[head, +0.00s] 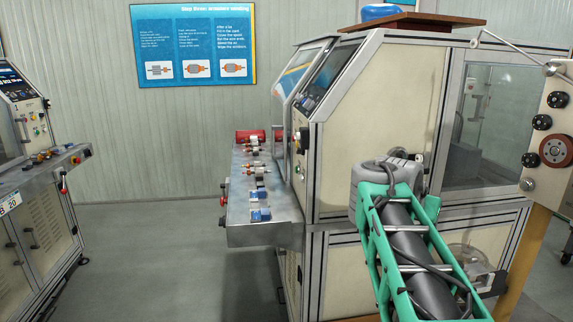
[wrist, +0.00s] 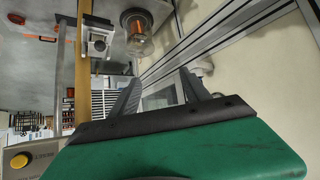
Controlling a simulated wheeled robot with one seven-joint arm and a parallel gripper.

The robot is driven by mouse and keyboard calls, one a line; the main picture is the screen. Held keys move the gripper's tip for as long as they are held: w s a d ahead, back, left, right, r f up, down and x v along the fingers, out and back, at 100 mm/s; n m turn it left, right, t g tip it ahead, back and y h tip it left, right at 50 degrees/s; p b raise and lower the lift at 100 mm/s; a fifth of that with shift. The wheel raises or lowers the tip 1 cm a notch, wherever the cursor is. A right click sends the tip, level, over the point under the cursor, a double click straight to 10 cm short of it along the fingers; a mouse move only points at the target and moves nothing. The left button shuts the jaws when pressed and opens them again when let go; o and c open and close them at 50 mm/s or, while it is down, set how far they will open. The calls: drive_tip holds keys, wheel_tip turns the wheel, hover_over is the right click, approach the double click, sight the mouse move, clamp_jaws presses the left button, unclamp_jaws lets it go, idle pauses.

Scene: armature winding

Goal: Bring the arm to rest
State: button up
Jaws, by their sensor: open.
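My gripper (wrist: 160,80) shows in the wrist view as two grey fingers standing apart above a black edge and a green body. Nothing is held between the fingers. Behind them are a pale machine panel and frame, and I cannot tell how far off these are. In the head view, my arm with its green lattice frame reaches up from the lower right in front of the machine. The gripper itself cannot be made out there.
A large cream winding machine (head: 372,100) stands close to my arm. Its metal shelf (head: 262,232) holds small parts. Another machine (head: 30,215) stands at the left, with open floor (head: 150,255) between. In the wrist view, a clear jar with copper-coloured contents (wrist: 138,35) is near the top.

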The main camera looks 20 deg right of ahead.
drive_tip(key=s+a+f+n+g+y, duration=0.1)
drive_tip(key=s+a+f+n+y, duration=0.15)
drive_tip(key=a+f, duration=0.55)
drive_tip(key=s+a+f+n+y, duration=0.1)
drive_tip(key=a+f+n+y, duration=0.2)
drive_tip(key=a+f, duration=0.55)
drive_tip(key=s+a+f+n+g+y, duration=0.1)
drive_tip(key=s+a+f+n, duration=0.1)
drive_tip(key=s+a+f, duration=0.3)
drive_tip(key=s+a+f+n+g+y, duration=0.1)
drive_tip(key=s+a+f+n+y, duration=0.2)
drive_tip(key=a, duration=0.5)
drive_tip(key=shift+n+t+h, duration=0.45)
drive_tip(key=shift+n+t, duration=0.1)
drive_tip(key=shift+t, duration=0.05)
drive_tip(key=a+r, duration=0.1)
drive_tip(key=a, duration=0.1)
drive_tip(key=a+r, duration=0.1)
drive_tip(key=shift+s+a+r+p, duration=0.1)
drive_tip(key=shift+s+a+p, duration=0.1)
drive_tip(key=shift+a+p, duration=0.15)
